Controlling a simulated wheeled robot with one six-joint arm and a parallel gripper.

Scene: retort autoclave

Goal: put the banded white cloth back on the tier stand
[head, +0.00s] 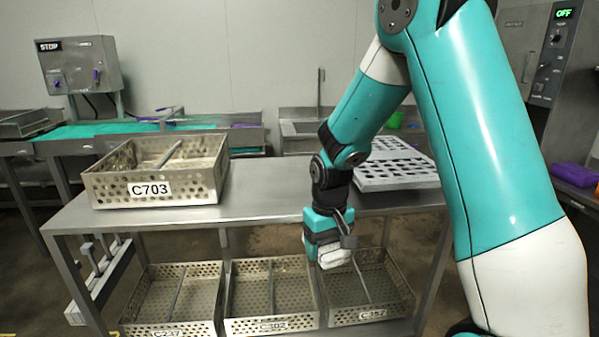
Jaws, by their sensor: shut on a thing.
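My gripper (328,243) points down in front of the steel table's front edge and is shut on a small white cloth (333,260). The cloth hangs bunched below the jaws, above the lower-shelf baskets, near the wall between the middle one and the right one. I cannot make out a band on it, and the jaws hide its upper part.
Perforated basket C703 (152,188) sits on the table's left. Baskets C237 (168,331), C302 (272,324) and C357 (372,314) line the lower shelf. A slotted pale tray (395,181) lies at the back right. The top's middle is clear.

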